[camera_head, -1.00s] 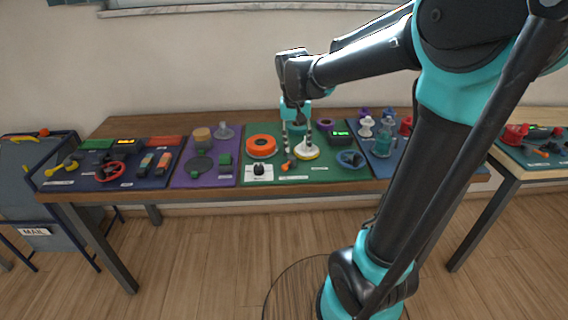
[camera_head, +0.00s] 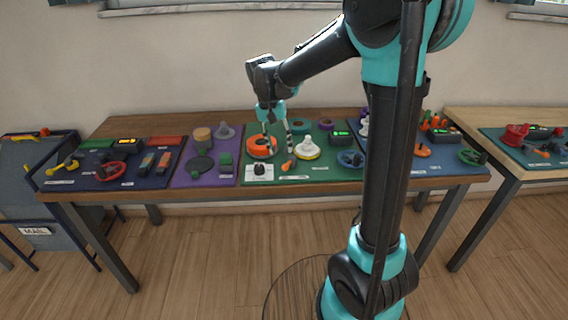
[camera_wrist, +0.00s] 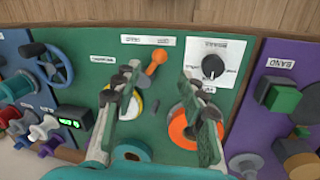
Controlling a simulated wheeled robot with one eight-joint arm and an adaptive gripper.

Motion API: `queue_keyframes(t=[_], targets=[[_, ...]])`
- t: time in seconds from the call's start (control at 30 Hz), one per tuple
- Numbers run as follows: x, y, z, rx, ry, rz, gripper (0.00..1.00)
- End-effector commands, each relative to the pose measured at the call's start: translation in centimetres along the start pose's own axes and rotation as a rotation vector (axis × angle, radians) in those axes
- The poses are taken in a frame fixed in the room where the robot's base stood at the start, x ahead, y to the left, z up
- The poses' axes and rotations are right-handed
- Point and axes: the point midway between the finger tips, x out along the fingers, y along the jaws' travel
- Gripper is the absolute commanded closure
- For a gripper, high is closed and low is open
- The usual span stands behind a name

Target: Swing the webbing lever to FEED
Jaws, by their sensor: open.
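My gripper (camera_head: 277,150) is open and empty above the green panel (camera_head: 320,172), between the orange ring and the white spool with a yellow base. In the wrist view its two fingers (camera_wrist: 159,82) point down toward the panel, spread apart. A small orange lever (camera_wrist: 154,62) with a round base stands on the green panel beside a white label; it also shows in the head view (camera_head: 289,165). The lever appears between and beyond the fingertips, with no clear contact. The label text is too small to read, so I cannot tell whether this is the webbing lever.
A black knob (camera_wrist: 212,67) on a white plate is right of the lever in the wrist view. The orange ring (camera_wrist: 185,130), white-and-yellow spool (camera_head: 306,150) and blue handwheel (camera_head: 350,159) stand nearby. A purple panel (camera_head: 190,178) adjoins at left. My arm hides part of the blue panel.

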Motion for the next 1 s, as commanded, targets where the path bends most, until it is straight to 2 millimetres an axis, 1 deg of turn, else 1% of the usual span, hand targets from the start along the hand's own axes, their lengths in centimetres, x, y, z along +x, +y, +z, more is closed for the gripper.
queue_keyframes(t=[0.03,0.2,0.4,0.6,0.83,0.87,1.0], targets=[[1.0,0.0,0.0,0.001,0.0,0.0,0.58],[4.1,0.0,0.0,0.001,0.0,0.0,0.58],[6.5,0.0,0.0,0.001,0.0,0.0,0.58],[7.4,0.0,0.0,0.0,0.0,0.0,0.58],[7.5,0.0,0.0,0.0,0.0,0.0,0.58],[7.5,0.0,0.0,0.0,0.0,0.0,0.6],[7.5,0.0,0.0,0.0,0.0,0.0,0.77]])
